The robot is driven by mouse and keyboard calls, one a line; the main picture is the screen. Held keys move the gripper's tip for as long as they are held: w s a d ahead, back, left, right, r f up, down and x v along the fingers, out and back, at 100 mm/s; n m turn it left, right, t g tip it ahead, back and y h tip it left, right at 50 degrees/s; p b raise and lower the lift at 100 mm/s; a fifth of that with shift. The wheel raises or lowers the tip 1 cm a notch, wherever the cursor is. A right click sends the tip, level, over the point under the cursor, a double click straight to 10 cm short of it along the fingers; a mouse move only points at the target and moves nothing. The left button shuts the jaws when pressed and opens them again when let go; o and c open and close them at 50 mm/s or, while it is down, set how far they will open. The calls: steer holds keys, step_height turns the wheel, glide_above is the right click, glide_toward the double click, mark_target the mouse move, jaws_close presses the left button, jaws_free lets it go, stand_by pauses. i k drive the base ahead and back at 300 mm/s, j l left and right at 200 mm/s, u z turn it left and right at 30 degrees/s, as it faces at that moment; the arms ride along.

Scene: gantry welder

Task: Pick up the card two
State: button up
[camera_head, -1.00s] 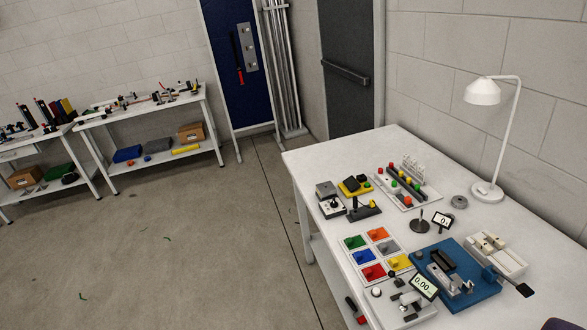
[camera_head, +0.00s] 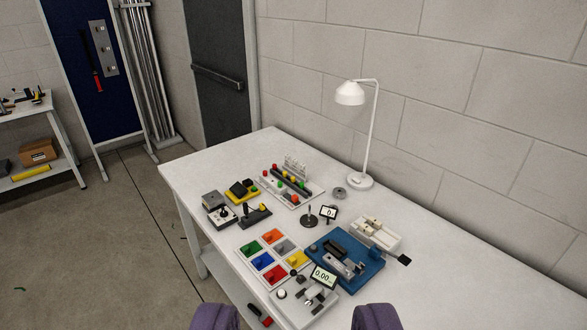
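I cannot tell which thing is card two; no label for it is readable. A group of coloured squares with knobs lies on the white table (camera_head: 190,176): green (camera_head: 249,248), orange (camera_head: 273,236), grey (camera_head: 285,247), blue (camera_head: 262,260), red (camera_head: 275,274) and yellow (camera_head: 298,258). My gripper (camera_head: 295,318) shows as two purple fingers at the bottom edge, wide apart with nothing held between them. It appears nearer to me than the squares and apart from them.
A blue fixture (camera_head: 345,262), a grey plate with a display (camera_head: 303,303), a pegged tray (camera_head: 290,186) and a joystick box (camera_head: 221,216) crowd the table. A white lamp (camera_head: 360,181) stands by the wall. The far left tabletop is clear.

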mark_target(295, 163)
steer(key=i+j+z, duration=0.15)
steer(key=z, duration=0.25)
steer(key=i+j+z, duration=0.2)
steer(key=z, duration=0.15)
steer(key=i+j+z, duration=0.1)
steer(key=j, duration=0.2)
steer(key=i+j, duration=0.25)
steer(key=i+j+z, duration=0.15)
steer(key=j, duration=0.2)
steer(key=i+j+z, duration=0.1)
steer(key=j, duration=0.25)
steer(key=i+j, duration=0.15)
steer(key=j, duration=0.2)
steer(key=i+j+z, duration=0.15)
steer(key=j, duration=0.15)
steer(key=i+j, duration=0.1)
steer(key=j, duration=0.25)
steer(key=i+j, duration=0.15)
steer(key=j, duration=0.2)
steer(key=i+j, duration=0.1)
steer(key=j, duration=0.25)
steer(key=i+j, duration=0.1)
steer(key=j, duration=0.25)
steer(key=i+j, duration=0.15)
steer(key=j, duration=0.2)
